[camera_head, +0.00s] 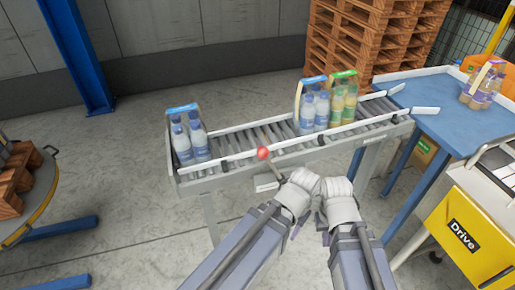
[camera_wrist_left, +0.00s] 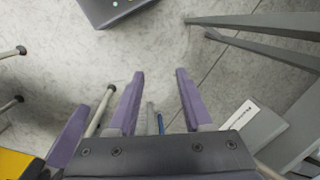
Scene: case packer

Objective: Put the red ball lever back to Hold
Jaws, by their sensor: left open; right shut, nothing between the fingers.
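The red ball (camera_head: 263,153) of the lever stands at the front side of the roller conveyor (camera_head: 215,182), left of my wrists. Its rod runs down and to the right from the ball. A small pale plate (camera_head: 265,184) sits below it; its lettering is too small to read. My left gripper (camera_wrist_left: 158,88) is open and empty over bare floor in the left wrist view, apart from the ball. My right gripper (camera_head: 322,230) is shut and empty beside my left wrist in the head view, to the right of the ball and partly hidden.
Bottle packs stand on the conveyor: a blue one (camera_head: 190,137) at the left end, others (camera_head: 314,104) farther right. A blue table (camera_head: 435,108) and a yellow Drive cabinet (camera_head: 470,225) are on the right. A round table (camera_head: 40,195) is at left. The floor between is clear.

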